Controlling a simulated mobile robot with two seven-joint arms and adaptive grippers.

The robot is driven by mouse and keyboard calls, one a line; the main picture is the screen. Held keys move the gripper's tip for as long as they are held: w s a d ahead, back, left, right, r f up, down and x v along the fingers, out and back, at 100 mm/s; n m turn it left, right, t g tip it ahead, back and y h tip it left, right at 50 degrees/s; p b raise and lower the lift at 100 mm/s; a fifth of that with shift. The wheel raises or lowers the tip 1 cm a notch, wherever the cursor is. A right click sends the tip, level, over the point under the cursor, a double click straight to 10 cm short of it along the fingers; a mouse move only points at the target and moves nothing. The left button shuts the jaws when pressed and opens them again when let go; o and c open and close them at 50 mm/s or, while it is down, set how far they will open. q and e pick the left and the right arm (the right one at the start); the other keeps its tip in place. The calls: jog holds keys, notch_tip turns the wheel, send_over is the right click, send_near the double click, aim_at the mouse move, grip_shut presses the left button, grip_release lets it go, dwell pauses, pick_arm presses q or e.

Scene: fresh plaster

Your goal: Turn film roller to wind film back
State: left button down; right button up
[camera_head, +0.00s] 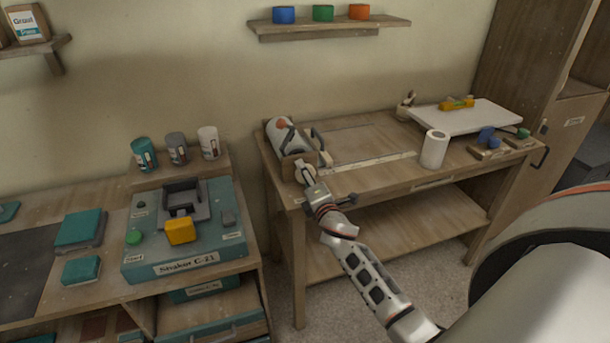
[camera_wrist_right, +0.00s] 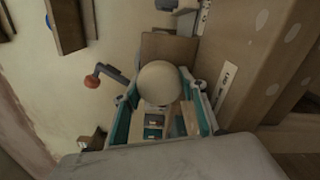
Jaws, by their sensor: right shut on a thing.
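The film roller (camera_head: 285,137), a grey-white roll with a reddish mark, sits in a wooden holder (camera_head: 298,163) at the left end of the workbench. My right arm reaches up to it from the lower right. My right gripper (camera_head: 305,174) is at the near side of the holder. In the right wrist view, a round beige knob (camera_wrist_right: 160,82) sits between the fingers of my right gripper (camera_wrist_right: 160,102), which is shut on it. The exact finger contact is partly hidden. A dark crank with a red end (camera_wrist_right: 92,81) shows to the left. My left gripper is not in view.
The workbench (camera_head: 375,175) holds a white roll (camera_head: 434,149), a white board (camera_head: 485,116) and small blocks at the right. A teal shaker (camera_head: 185,240) stands on the left bench, with several cans behind. A shelf (camera_head: 330,27) hangs above.

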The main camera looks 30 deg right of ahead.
jog(key=shift+m, duration=0.7)
jog(key=o, duration=1.1)
jog(key=shift+a, duration=0.1)
jog(key=shift+s+f, duration=0.1)
jog(key=shift+f, duration=0.05)
